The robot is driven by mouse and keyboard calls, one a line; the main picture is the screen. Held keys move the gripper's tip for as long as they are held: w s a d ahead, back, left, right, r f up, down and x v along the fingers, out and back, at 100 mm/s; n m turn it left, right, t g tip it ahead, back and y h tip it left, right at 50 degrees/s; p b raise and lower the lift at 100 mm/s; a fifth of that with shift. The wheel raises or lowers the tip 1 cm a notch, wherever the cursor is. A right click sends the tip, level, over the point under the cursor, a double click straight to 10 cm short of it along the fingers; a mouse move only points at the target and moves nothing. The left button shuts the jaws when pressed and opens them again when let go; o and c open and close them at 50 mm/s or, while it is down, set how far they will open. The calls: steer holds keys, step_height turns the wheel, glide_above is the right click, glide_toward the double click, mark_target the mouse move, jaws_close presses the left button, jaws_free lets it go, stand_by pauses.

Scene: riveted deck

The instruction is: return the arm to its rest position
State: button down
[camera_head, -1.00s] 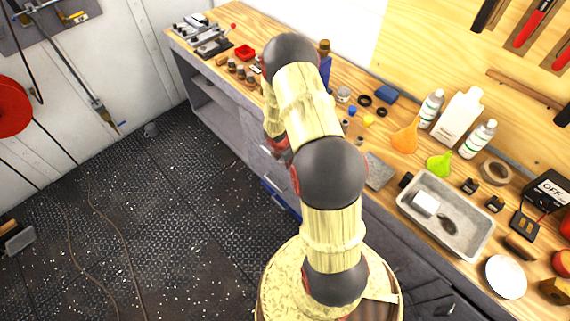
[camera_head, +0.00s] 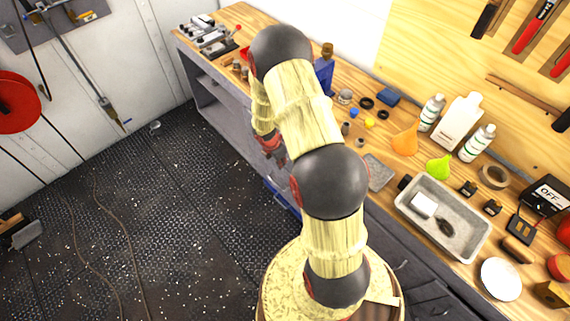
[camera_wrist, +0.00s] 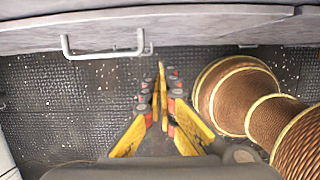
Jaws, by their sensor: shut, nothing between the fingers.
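My arm stands folded over the floor in front of the workbench in the head view, with its upper joint covering part of the bench top. My gripper (camera_wrist: 162,88) points away from the wrist camera in the wrist view, with its yellow and red fingers together and nothing between them. It hangs above the dark deck floor, short of a grey cabinet front. In the head view, part of the gripper end shows low beside the bench front, mostly hidden behind the arm.
The workbench (camera_head: 348,72) holds a grey tray (camera_head: 468,242), bottles, funnels and small parts. A metal handle (camera_wrist: 103,54) sticks out from the cabinet front. A red reel (camera_head: 17,103) hangs on the left wall. Cables lie on the floor (camera_head: 160,220), which is otherwise mostly open at left.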

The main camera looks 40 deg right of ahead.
steer(key=v, duration=0.4)
steer(key=shift+a+p, duration=0.1)
steer(key=shift+p, duration=0.3)
steer(key=shift+s, duration=0.1)
steer(key=s+a+m+g, duration=0.1)
steer(key=s+m+g, duration=0.1)
steer(key=s+m, duration=0.4)
steer(key=s+a+r+m+t+y+b, duration=0.1)
steer(key=s+a+r+m, duration=0.3)
steer(key=r, duration=0.9)
steer(key=s+a+r+m+t+y+b, duration=0.1)
steer(key=s+a+r+m+t, duration=0.3)
steer(key=a+r, duration=0.7)
steer(key=s+a+r+m+t+b, duration=0.1)
steer(key=s+a+r+m, duration=0.3)
steer(key=r, duration=1.2)
steer(key=a+t, duration=0.1)
steer(key=a, duration=0.3)
steer(key=shift+s+a+t+y, duration=0.15)
steer(key=shift+s+t+y, duration=0.15)
steer(key=shift+y, duration=0.1)
